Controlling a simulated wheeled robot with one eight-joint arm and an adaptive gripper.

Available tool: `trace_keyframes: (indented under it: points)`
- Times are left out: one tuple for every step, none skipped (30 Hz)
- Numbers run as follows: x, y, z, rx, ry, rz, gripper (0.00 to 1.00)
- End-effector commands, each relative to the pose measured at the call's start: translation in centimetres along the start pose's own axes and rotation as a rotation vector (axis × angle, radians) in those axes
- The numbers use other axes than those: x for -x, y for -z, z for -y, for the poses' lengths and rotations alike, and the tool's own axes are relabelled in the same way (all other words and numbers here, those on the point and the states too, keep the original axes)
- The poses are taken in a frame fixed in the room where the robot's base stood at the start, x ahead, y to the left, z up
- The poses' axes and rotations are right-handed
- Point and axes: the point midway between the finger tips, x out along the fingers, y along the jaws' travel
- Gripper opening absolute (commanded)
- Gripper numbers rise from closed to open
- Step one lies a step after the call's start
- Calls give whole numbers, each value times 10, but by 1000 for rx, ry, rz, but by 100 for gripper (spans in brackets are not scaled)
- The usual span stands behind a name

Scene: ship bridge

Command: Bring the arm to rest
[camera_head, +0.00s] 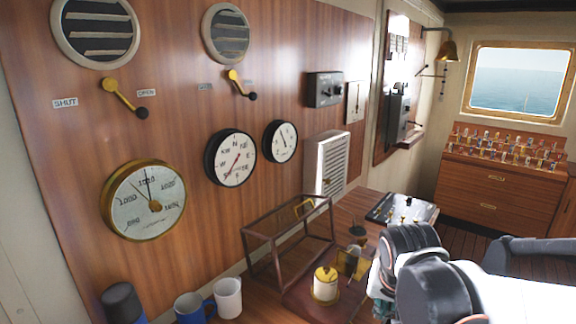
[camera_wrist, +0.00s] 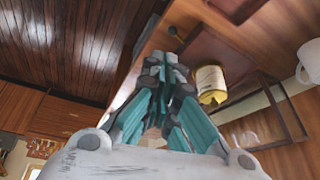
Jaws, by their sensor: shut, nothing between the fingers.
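My gripper (camera_wrist: 165,68) shows in the wrist view with its teal fingers together, shut and empty. It is above the wooden counter, close in the picture to a white and yellow cylinder (camera_wrist: 209,82), and I see no contact. The cylinder also shows in the head view (camera_head: 325,284). My arm (camera_head: 440,280) is folded at the lower right of the head view, and it hides part of the counter there. The gripper's fingers are hidden in the head view.
A glass case with a brown frame (camera_head: 262,236) stands open-looking on the counter (camera_head: 355,205) beside the cylinder. A white mug (camera_head: 228,298) and a blue mug (camera_head: 190,308) stand at the lower left. A gauge panel (camera_head: 290,80) rises behind. Floor (camera_head: 470,215) shows at right.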

Motion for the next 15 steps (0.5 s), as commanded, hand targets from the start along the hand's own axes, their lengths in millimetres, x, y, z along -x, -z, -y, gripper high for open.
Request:
trace_keyframes:
  points:
    - [9,-8,-5,25,13,-12,0]
    - [15,-12,-6,43,22,-19,0]
    - [21,-17,-9,65,34,-30,0]
    - [26,-20,-10,81,41,-38,0]
    - [31,-24,-12,98,49,-47,0]
    - [36,-30,-15,120,59,-58,0]
    - [40,-34,-17,137,66,-67,0]
    - [44,-38,-18,152,74,-76,0]
    - [49,-44,-21,174,82,-88,0]
    - [52,-48,-23,191,89,-98,0]
    - [56,-53,-25,207,95,-108,0]
    - [60,-59,-27,228,103,-120,0]
    - [62,-63,-28,243,109,-130,0]
    - [64,-67,-30,259,114,-139,0]
    - [67,-72,-32,278,119,-151,0]
